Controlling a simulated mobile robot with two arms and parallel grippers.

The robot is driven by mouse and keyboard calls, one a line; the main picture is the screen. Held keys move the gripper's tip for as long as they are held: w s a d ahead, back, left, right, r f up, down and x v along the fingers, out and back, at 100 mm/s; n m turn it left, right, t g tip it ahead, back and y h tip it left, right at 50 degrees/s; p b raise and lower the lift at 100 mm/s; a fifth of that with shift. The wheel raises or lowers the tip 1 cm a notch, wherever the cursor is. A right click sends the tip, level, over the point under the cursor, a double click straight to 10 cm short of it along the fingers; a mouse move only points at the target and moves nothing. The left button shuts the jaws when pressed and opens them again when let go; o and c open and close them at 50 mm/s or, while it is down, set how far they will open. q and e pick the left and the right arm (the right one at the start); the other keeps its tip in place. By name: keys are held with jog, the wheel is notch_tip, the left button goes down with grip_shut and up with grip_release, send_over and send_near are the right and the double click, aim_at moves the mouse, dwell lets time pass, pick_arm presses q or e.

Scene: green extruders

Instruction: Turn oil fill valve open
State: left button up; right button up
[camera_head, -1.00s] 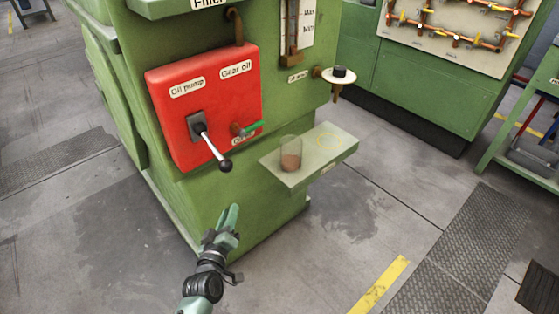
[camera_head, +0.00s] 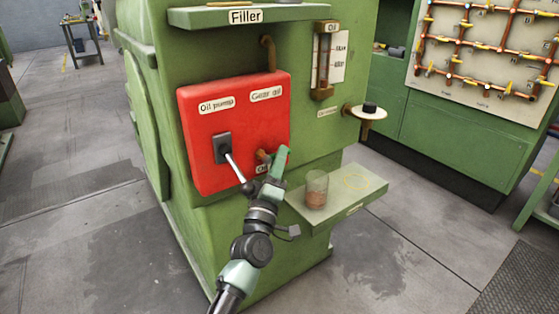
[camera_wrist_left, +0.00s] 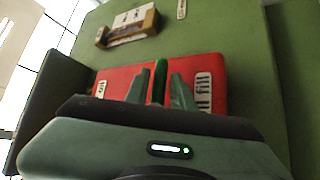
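The oil fill valve (camera_head: 262,157) is low on the right of the red panel (camera_head: 200,150). Its green handle is hidden behind my gripper in the head view, but it shows as a green bar (camera_wrist_left: 160,78) in the left wrist view. My left gripper (camera_head: 281,163) is at the valve. In the left wrist view its two fingers (camera_wrist_left: 160,92) stand apart, one on each side of the handle, with gaps still visible. The "Oil fill" label (camera_wrist_left: 203,92) is beside the right finger. My right gripper is in neither view.
The oil pump lever (camera_head: 235,168) hangs close to the left of my gripper. A green shelf (camera_head: 365,200) with a glass cup (camera_head: 316,188) juts out at the right.

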pick_arm(q)
jog(key=shift+w, duration=0.15)
grip_shut()
dwell(1.4)
